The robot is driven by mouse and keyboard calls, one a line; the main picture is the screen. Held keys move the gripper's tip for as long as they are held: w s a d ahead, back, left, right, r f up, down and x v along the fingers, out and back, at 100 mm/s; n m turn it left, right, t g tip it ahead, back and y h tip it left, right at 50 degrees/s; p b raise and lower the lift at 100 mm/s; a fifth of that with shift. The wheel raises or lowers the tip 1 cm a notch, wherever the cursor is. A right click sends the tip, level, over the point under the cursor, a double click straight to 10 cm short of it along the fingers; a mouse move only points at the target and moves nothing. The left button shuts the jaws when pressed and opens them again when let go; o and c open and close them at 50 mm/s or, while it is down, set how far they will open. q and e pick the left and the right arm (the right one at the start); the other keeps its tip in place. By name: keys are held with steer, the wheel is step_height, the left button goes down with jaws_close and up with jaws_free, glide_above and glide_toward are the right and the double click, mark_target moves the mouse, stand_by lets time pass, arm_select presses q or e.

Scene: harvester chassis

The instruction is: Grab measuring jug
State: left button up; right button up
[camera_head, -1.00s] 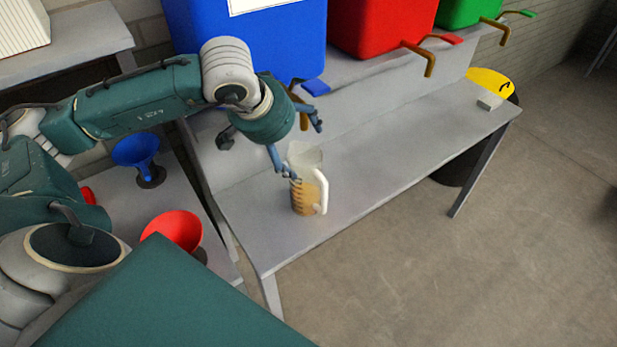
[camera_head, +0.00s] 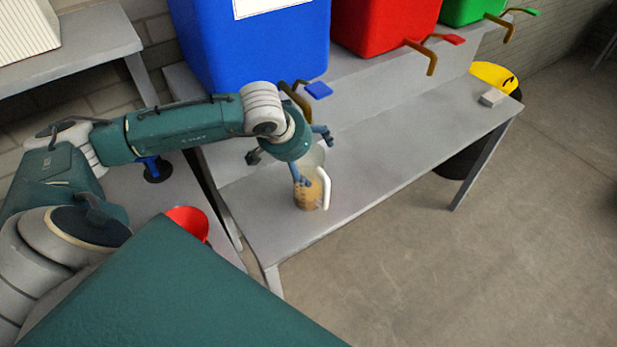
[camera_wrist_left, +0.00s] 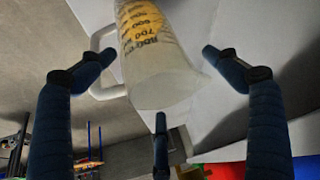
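The measuring jug (camera_head: 309,190) stands upright on the grey bench. It is clear with a white handle on its right side and tan-yellow markings low on its wall. My left gripper (camera_head: 310,158) is above and around the jug's top, with fingers spread. In the left wrist view the jug (camera_wrist_left: 160,65) shows its open rim and printed numbers between the open fingers of my left gripper (camera_wrist_left: 160,75). The fingers look apart from the jug. The handle is on the left there. My right gripper is in neither view.
Blue (camera_head: 250,50), red (camera_head: 385,25) and green (camera_head: 475,8) containers with taps stand on the raised shelf behind the bench (camera_head: 400,150). A red funnel (camera_head: 188,220) is at left. A small grey block (camera_head: 493,97) lies at the far bench end. The bench right of the jug is clear.

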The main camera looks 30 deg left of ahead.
arm_select(q)
steer(key=c, duration=1.7)
steer(key=shift+r, duration=0.1)
